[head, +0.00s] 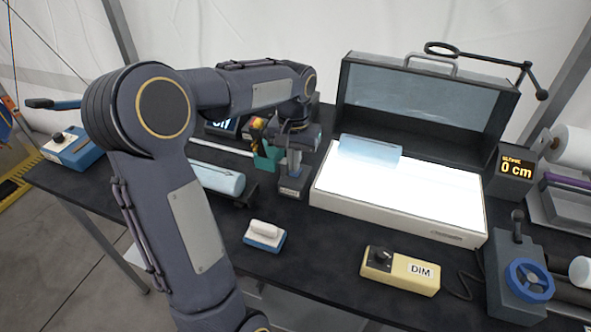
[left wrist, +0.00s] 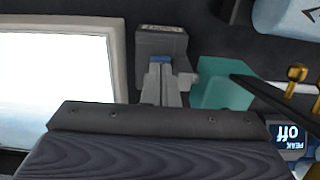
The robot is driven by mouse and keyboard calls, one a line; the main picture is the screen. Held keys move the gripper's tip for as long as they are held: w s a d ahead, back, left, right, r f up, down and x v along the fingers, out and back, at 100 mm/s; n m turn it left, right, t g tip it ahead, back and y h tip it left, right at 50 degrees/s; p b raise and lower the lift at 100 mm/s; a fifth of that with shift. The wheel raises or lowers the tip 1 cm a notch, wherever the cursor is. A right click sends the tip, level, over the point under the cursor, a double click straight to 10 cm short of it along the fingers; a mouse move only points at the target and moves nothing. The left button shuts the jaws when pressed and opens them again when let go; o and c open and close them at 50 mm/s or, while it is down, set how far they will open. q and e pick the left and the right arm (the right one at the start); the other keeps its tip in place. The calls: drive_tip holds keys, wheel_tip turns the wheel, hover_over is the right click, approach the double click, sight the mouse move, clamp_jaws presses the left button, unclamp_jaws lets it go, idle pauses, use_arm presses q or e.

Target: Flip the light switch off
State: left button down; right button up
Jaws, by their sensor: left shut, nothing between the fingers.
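A small dark grey box (head: 291,190) with a label on its front edge stands just left of the lit light box; I take it for the light switch. It also shows in the left wrist view (left wrist: 162,41), its label too small to read. My left gripper (head: 292,170) points down over this box, fingers shut and empty. In the left wrist view the fingertips (left wrist: 160,66) are at the box beside a small blue part; they hide the switch lever, and I cannot tell whether they touch it. The light box (head: 400,222) glows white. My right gripper is not in view.
A teal object (left wrist: 222,88) stands close beside the gripper. A yellow DIM box (head: 400,272) and a blue-and-white block (head: 264,236) lie toward the front. A light blue cylinder (head: 370,150) rests on the light box. The dark table (head: 310,240) is clear between them.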

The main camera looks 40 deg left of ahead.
use_arm(q)
drive_tip(key=shift+f+b, duration=0.55)
drive_tip(key=shift+f, duration=0.35)
drive_tip(key=shift+r, duration=0.15)
wheel_tip(320, 180, up, 7)
drive_tip(key=p, duration=0.6)
idle(0.4)
drive_tip(key=s+d+m+t+h, duration=0.2)
drive_tip(key=s+d+t, duration=0.3)
drive_tip(key=s+d, duration=1)
drive_tip(key=s+h, duration=0.1)
drive_tip(key=s, duration=0.3)
drive_tip(key=shift+s+d+r+t+h, duration=0.2)
drive_tip(key=shift+d+r+t+h, duration=0.1)
drive_tip(key=shift+r+h, duration=0.1)
